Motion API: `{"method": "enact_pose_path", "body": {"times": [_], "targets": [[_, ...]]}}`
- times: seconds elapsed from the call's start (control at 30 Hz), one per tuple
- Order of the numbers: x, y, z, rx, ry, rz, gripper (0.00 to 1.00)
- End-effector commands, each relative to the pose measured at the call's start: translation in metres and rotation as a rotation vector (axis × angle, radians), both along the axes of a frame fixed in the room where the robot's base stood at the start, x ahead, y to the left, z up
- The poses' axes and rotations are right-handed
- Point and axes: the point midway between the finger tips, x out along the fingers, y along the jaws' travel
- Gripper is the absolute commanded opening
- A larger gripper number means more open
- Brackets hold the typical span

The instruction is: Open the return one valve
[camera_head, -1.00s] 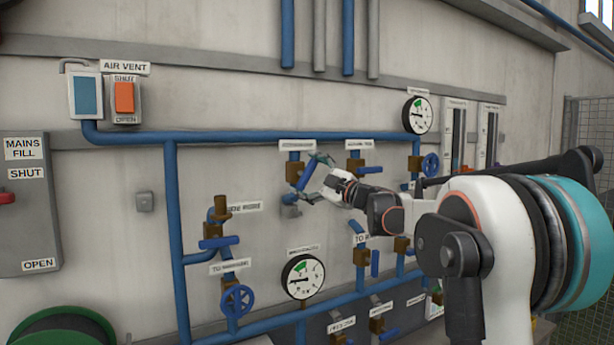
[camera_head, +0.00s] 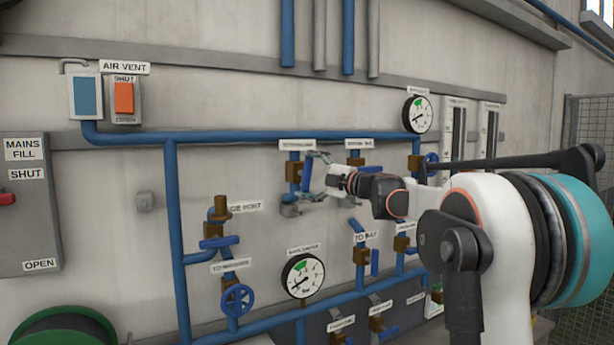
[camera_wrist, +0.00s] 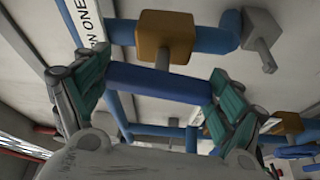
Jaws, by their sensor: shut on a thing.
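The return one valve has a brown body (camera_head: 292,171) on a short blue pipe at the upper middle of the panel. In the wrist view its body (camera_wrist: 165,35) and a label ending in "N ONE" (camera_wrist: 92,22) show. Its blue lever (camera_wrist: 160,82) lies roughly parallel to its pipe (camera_wrist: 215,36), upright in the head view. My gripper (camera_wrist: 162,84) is shut on this lever, with a teal pad at each end of it. In the head view my gripper (camera_head: 305,177) is at the lever, reaching in from the right.
A similar valve (camera_head: 355,160) stands close to the right, near my wrist. A gauge (camera_head: 303,276) and a valve with a round blue wheel (camera_head: 237,299) sit below. A grey fitting (camera_wrist: 258,40) is at the pipe's end. Bare wall lies to the left.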

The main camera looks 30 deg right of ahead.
Motion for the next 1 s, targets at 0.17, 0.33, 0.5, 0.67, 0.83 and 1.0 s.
{"method": "enact_pose_path", "body": {"times": [0.17, 0.33, 0.5, 0.67, 0.83, 1.0], "targets": [[0.0, 0.0, -0.001, 0.0, 0.0, 0.0, 0.63], [0.0, 0.0, 0.0, 0.001, 0.0, 0.0, 1.0], [0.0, 0.0, 0.0, 0.001, 0.0, 0.0, 1.0], [0.0, 0.0, 0.0, 0.001, 0.0, 0.0, 1.0], [-0.01, -0.005, -0.001, 0.001, 0.0, -0.001, 1.0], [-0.038, -0.018, -0.003, 0.001, 0.0, -0.003, 1.0]]}}
